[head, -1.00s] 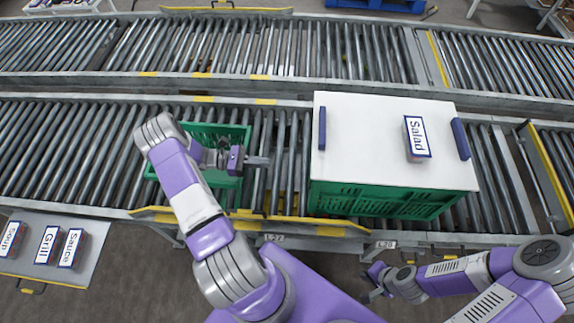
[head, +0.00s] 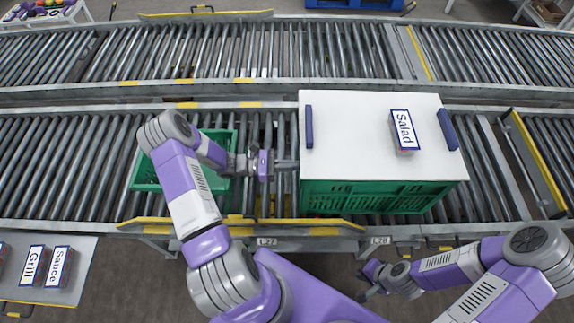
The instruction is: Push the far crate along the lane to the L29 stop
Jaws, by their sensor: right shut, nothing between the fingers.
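A green crate with a white lid (head: 345,130) sits on the near roller lane, right of centre. A Salad box (head: 403,132) rests on its lid. My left gripper (head: 287,163) reaches over the rollers, its fingers pointing right at the crate's left side. The tips meet the crate's edge in the picture; I cannot tell whether they touch it. The fingers show as one bar, so their opening is unclear. My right gripper (head: 368,283) is shut and empty in front of the lane, low at the right. An L27 label (head: 266,241) and an L28 label (head: 379,240) show; no L29 label is visible.
An open green crate (head: 146,174) stands on the lane at left, partly behind my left arm. Yellow guides (head: 310,230) edge the lane front. Rollers right of the lidded crate are clear up to a yellow-striped crossbar (head: 538,160). Grill (head: 33,266) and Sauce (head: 57,267) boxes lie front left.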

